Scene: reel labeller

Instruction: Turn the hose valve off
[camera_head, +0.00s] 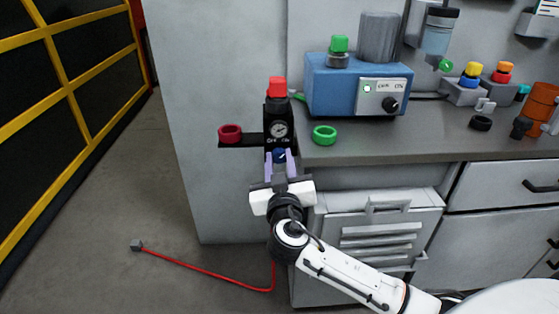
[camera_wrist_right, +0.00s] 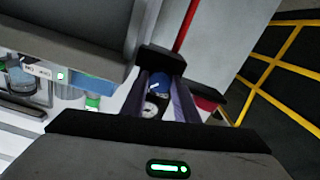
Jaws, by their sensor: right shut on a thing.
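The hose valve is a blue knob (camera_head: 280,155) low on a black upright unit (camera_head: 279,112) with a red cap and a round gauge (camera_head: 279,130). Small OFF and ON lettering seems to sit just above the knob. My right gripper (camera_head: 279,161) comes from below, its pale purple fingers on either side of the knob and shut on it. In the right wrist view the knob (camera_wrist_right: 160,83) lies between the fingertips (camera_wrist_right: 163,88). The fingers partly hide it, and I cannot tell which way it is turned. My left gripper is not in view.
A red ring (camera_head: 230,133) sits on a black bracket left of the unit. A green ring (camera_head: 324,135) and a blue box (camera_head: 350,85) stand on the bench. A red hose (camera_head: 205,272) runs across the floor to a grey block (camera_head: 137,245). Floor at left is mostly clear.

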